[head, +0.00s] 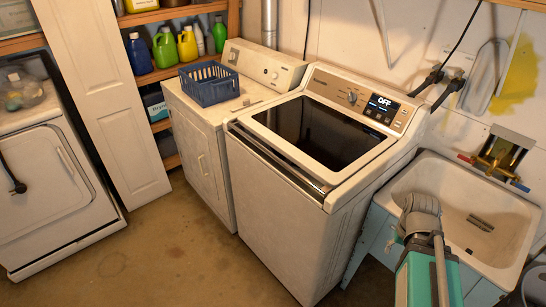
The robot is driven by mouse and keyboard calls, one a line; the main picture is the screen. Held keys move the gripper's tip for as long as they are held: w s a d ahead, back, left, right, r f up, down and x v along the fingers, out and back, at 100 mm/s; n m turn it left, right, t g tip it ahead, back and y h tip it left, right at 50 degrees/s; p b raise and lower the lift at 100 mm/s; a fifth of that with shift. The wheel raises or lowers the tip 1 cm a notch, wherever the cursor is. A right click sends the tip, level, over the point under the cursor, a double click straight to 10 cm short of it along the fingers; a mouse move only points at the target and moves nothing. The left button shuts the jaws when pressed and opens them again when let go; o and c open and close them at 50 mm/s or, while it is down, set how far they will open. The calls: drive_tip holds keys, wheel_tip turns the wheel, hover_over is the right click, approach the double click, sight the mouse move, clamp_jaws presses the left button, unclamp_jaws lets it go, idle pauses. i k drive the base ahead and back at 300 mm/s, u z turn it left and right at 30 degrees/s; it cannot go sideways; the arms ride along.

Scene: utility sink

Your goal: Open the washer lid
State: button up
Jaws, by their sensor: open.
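The white top-loading washer (275,205) stands in the middle of the head view, between the dryer and the sink. Its lid (318,136) has a dark glass window in a pale frame and looks shut, lying over the top. A long handle-like bar (275,155) runs along the lid's front edge.
A blue basket (209,84) sits on the white dryer (199,150) to the left. A utility sink (465,215) is close on the right. A teal and grey object (428,275) stands before the sink. Open floor (165,250) lies at the front left.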

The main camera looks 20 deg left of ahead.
sight(332, 145)
drive_tip(key=k, duration=1.25)
drive_tip(key=z, duration=0.25)
drive_tip(key=i, duration=2)
drive_tip(key=u, duration=0.6)
